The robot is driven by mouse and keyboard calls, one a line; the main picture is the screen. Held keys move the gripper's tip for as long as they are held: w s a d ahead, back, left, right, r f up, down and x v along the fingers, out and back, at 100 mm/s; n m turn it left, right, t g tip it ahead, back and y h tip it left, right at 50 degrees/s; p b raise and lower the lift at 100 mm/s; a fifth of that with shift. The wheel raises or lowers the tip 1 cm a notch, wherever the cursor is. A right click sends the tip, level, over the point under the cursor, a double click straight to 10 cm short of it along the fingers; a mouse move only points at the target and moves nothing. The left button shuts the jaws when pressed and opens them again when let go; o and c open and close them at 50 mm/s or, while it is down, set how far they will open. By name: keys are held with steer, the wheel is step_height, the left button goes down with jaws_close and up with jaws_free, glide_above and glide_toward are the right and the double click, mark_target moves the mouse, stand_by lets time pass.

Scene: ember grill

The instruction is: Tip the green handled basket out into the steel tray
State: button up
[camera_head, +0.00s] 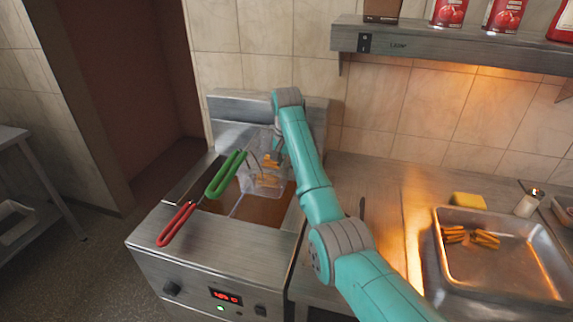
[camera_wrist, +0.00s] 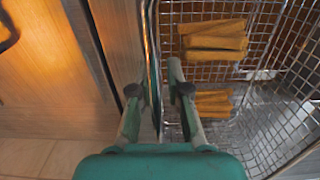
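The green handled basket (camera_head: 254,163) is a wire mesh basket at the fryer, its green handle (camera_head: 225,175) slanting toward the lower left. Orange-brown sticks lie in it, and the wrist view shows its mesh (camera_wrist: 268,75) and two bundles of sticks (camera_wrist: 215,40). My gripper (camera_wrist: 160,72) is at the basket's side wall, one finger on each side of the rim, with a visible gap between the fingers. In the head view my arm partly hides the gripper and basket. The steel tray (camera_head: 510,283) stands on the counter at the right with some sticks inside.
A red handle (camera_head: 175,225) lies over the fryer (camera_head: 210,262) front. A yellow block (camera_head: 469,201) and a small shaker (camera_head: 526,205) stand behind the tray. A steel shelf (camera_head: 450,45) with red cans hangs above. Bare counter (camera_head: 385,190) lies between fryer and tray.

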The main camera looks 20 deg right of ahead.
jaws_close()
steer(key=shift+o, duration=1.9)
jaws_free()
